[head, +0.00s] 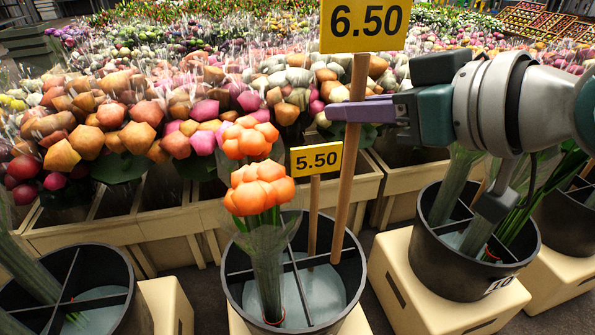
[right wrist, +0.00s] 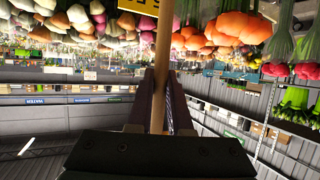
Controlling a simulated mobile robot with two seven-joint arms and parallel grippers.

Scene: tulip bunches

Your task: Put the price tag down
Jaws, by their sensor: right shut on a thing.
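The price tag is a yellow 6.50 sign (head: 365,25) on a wooden stick (head: 347,185). My right gripper (head: 350,111) is shut on the stick below the sign; in the right wrist view the stick (right wrist: 161,75) runs between the fingers. The tag is nearly upright, leaning slightly. Its lower end is inside the middle black bucket (head: 236,290), near a divider on the right; I cannot tell if it touches the bottom. A smaller yellow 5.50 tag (head: 316,159) stands in the same bucket. My left gripper is out of view.
Orange tulips (head: 260,187) in a clear wrap stand in the middle bucket, left of the stick. Black buckets stand at the left (head: 130,310) and right (head: 440,270). Crates of flower bunches (head: 140,120) fill the back.

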